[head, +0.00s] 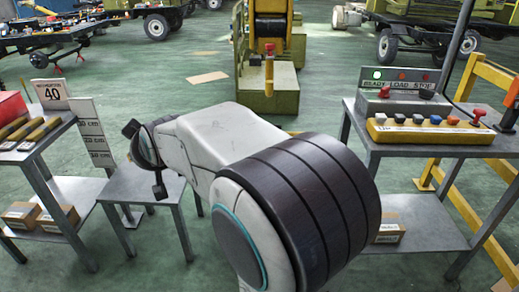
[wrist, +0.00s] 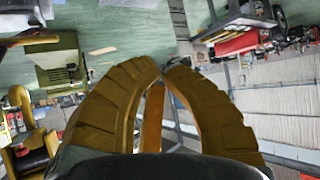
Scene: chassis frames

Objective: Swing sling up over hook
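My gripper (wrist: 163,70) has two thick yellow-brown fingers in the wrist view, curving in until their tips meet or nearly meet. An orange strip (wrist: 152,120) shows in the gap between them; I cannot tell whether it is a sling or something behind. In the head view my gripper (head: 146,158) is a small dark shape over the small grey table, left of centre, and its fingertips are hard to make out. I cannot pick out a sling or a hook for certain in either view.
A small grey table (head: 150,187) stands below my gripper. A bench (head: 62,185) with a red box (head: 11,107) is at left. A bench with a button panel (head: 430,131) and a yellow rail (head: 492,75) are at right. A yellow-green machine (head: 269,80) stands ahead on open green floor.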

